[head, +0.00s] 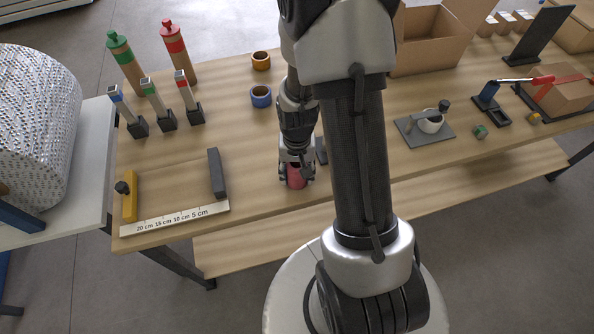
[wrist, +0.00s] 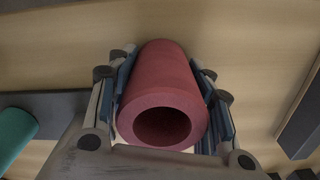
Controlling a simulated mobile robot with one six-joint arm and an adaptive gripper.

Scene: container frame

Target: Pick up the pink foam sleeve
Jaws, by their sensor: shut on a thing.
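The pink foam sleeve (head: 296,180) is a short hollow tube near the front edge of the table, in the middle of the head view. In the wrist view the sleeve (wrist: 168,85) shows its open round end toward the camera. My gripper (head: 296,172) is around it, and in the wrist view the two fingers of my gripper (wrist: 165,100) press on its left and right sides. Whether the sleeve touches the table cannot be told. My arm hides part of the table to the right of the sleeve.
A dark grey bar (head: 216,173) and a white ruler strip (head: 176,218) lie to the left. Orange (head: 261,61) and blue (head: 261,97) rings stand behind. A teal cylinder (wrist: 14,136) is at the left in the wrist view. A grey plate with a white cup (head: 430,122) is to the right.

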